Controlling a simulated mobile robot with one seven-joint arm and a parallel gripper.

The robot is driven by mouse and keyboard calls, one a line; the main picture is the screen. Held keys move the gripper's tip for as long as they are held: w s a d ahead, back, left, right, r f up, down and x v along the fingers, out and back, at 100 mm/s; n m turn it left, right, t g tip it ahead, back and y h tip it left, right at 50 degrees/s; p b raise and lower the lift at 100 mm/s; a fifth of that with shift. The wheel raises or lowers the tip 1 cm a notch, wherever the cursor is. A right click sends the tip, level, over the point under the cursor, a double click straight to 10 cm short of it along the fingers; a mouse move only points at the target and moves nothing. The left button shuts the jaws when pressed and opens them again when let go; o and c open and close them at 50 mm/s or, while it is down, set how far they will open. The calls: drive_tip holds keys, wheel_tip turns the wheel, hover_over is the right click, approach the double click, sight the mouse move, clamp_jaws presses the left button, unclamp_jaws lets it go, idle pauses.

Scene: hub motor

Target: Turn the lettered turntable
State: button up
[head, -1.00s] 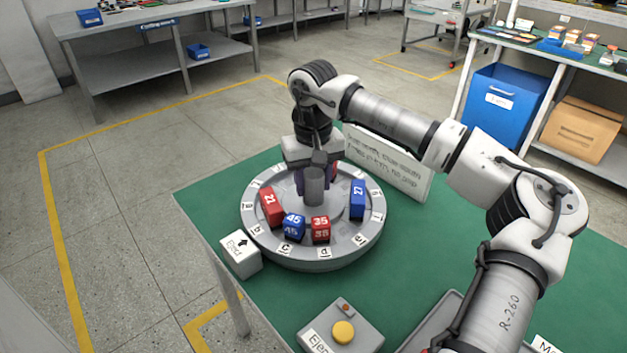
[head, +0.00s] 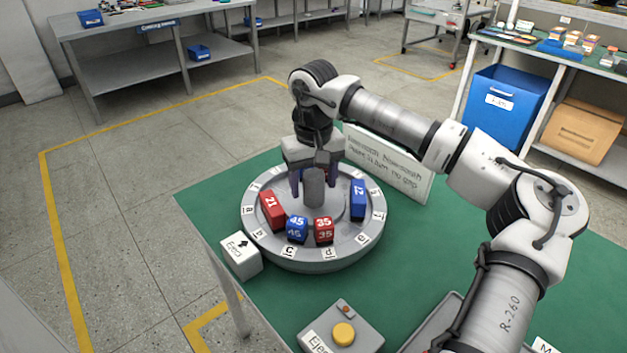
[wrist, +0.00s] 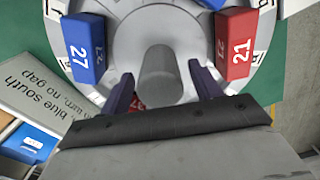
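The round grey turntable (head: 310,257) stands on a green bench top, with letter tags around its rim. A grey post (head: 314,188) rises from its centre. Red block 21 (head: 271,210), blue 45 (head: 297,230), red 35 (head: 323,230) and blue 27 (head: 358,200) stand on it. In the wrist view, blue 27 (wrist: 83,48) is at left and red 21 (wrist: 236,44) at right. A red block is partly hidden by my gripper. My gripper (head: 315,182) points down, open, its dark fingers apart on either side of the post; contact cannot be told.
A white block with an arrow (head: 240,254) sits beside the turntable's left edge. A sign board (head: 388,163) stands behind right. A grey box with a yellow button (head: 343,334) is in front. Blue (head: 503,105) and brown (head: 580,128) bins stand at the back right.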

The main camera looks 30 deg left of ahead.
wheel_tip(320, 180, up, 14)
drive_tip(key=shift+b, duration=0.3)
idle(0.3)
drive_tip(key=shift+s+f, duration=0.1)
drive_tip(key=shift+f, duration=0.1)
idle(0.5)
